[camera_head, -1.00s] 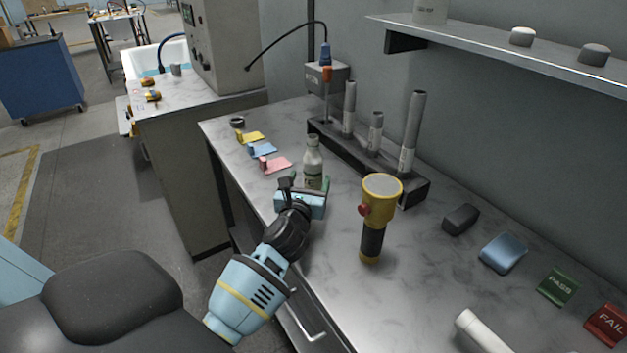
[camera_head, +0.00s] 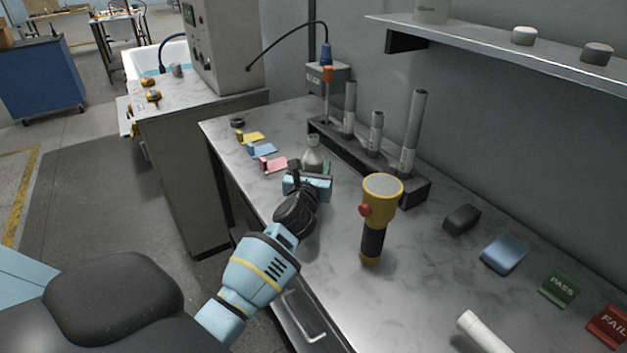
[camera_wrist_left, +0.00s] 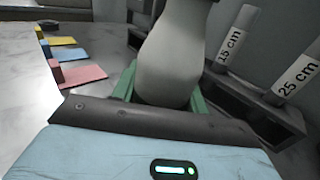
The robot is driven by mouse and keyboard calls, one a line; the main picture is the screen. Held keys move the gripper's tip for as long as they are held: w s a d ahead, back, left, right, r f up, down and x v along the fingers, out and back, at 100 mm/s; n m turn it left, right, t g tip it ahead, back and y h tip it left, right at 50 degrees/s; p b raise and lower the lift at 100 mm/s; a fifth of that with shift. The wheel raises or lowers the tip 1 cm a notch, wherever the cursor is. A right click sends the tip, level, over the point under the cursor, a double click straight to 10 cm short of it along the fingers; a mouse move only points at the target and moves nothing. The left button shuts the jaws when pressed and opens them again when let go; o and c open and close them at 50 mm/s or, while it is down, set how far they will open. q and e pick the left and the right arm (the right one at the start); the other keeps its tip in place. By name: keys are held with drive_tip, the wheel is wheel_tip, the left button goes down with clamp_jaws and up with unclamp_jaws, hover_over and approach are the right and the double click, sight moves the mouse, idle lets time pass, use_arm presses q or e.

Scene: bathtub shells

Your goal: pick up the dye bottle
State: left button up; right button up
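The dye bottle (camera_head: 313,154) is a pale bottle with a narrow neck, standing on the marble-patterned bench. My left gripper (camera_head: 311,170) is at the bottle, its hand hiding the lower part in the head view. In the left wrist view the bottle's rounded body (camera_wrist_left: 172,62) sits between my green fingers (camera_wrist_left: 160,92), close to both. I cannot tell whether they press on it. My right gripper is not in view.
A dark rack (camera_head: 414,190) with several grey tubes stands behind the bottle. A yellow-and-black handheld device (camera_head: 380,205) stands to the right. Yellow, blue and pink cards (camera_head: 273,164) lie left of the bottle. A shelf (camera_head: 480,48) overhangs the right side.

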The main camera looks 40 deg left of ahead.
sight(315, 152)
use_arm(q)
drive_tip(key=c, duration=0.5)
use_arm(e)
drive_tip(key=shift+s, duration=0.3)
use_arm(q)
drive_tip(key=shift+r, duration=0.5)
wheel_tip(315, 152, up, 4)
drive_tip(key=shift+f+p, duration=0.25)
drive_tip(key=shift+p, duration=0.45)
drive_tip(key=s, duration=0.5)
drive_tip(key=s+p, duration=0.1)
drive_tip(key=s, duration=1)
drive_tip(key=shift+d+r, duration=0.25)
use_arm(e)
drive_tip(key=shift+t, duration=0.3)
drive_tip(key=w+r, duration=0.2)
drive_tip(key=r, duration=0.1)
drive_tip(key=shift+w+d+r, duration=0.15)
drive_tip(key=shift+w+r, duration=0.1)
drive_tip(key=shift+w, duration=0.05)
